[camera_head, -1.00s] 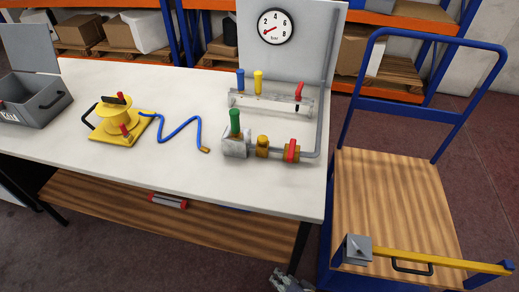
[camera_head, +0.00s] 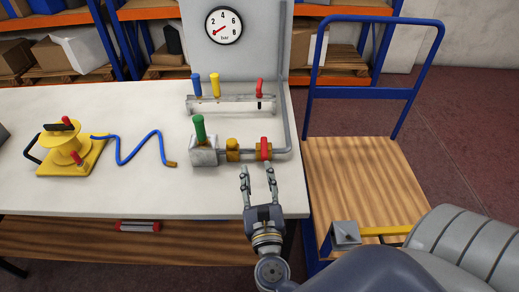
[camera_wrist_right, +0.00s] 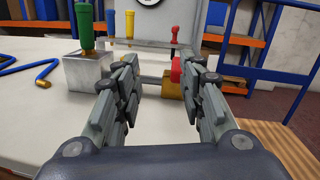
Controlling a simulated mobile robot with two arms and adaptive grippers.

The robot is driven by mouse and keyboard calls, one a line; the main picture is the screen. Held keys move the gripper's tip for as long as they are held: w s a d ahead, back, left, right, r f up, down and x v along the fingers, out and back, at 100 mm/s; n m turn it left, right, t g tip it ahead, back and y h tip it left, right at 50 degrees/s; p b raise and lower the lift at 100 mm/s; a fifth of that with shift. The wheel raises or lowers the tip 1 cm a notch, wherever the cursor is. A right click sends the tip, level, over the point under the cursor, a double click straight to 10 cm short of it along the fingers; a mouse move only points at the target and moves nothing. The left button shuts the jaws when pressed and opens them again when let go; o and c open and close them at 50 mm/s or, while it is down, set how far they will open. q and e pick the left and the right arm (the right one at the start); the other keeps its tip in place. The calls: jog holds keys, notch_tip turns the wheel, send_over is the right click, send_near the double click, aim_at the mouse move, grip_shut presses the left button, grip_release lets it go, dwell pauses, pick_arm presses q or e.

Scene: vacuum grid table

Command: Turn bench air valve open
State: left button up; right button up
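The bench air valve is a brass body with a red handle (camera_head: 265,149), at the right end of a short pipe line on the bench. The red handle (camera_wrist_right: 176,71) also shows in the right wrist view, between the fingers but beyond them, partly hidden by the right finger. My right gripper (camera_head: 256,169) is open and empty, just in front of the valve, with its fingers pointing at it. No contact shows. The pressure gauge (camera_head: 223,25) on the grey panel has its needle near the low end. My left gripper is not in view.
A grey block with a green handle (camera_head: 199,129) stands left of the valve. A blue trolley (camera_head: 350,185) stands right of the bench.

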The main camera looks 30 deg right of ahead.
aim_at(264, 149)
jog(key=m, duration=0.1)
jog(key=d+f+m+g+h, duration=0.1)
jog(key=shift+s+d+f+m, duration=0.15)
jog(key=shift+s+d+m, duration=0.1)
jog(key=shift+s+m, duration=0.15)
jog(key=shift+w+d+g+h, duration=0.2)
jog(key=shift+w+g+h, duration=0.1)
jog(key=shift+h, duration=0.1)
jog(key=p+x, duration=0.3)
jog(key=x, duration=0.6)
jog(key=shift+w, duration=0.1)
jog(key=shift+w+d+f, duration=0.1)
jog(key=shift+w+d, duration=0.2)
jog(key=shift+w, duration=0.05)
grip_shut()
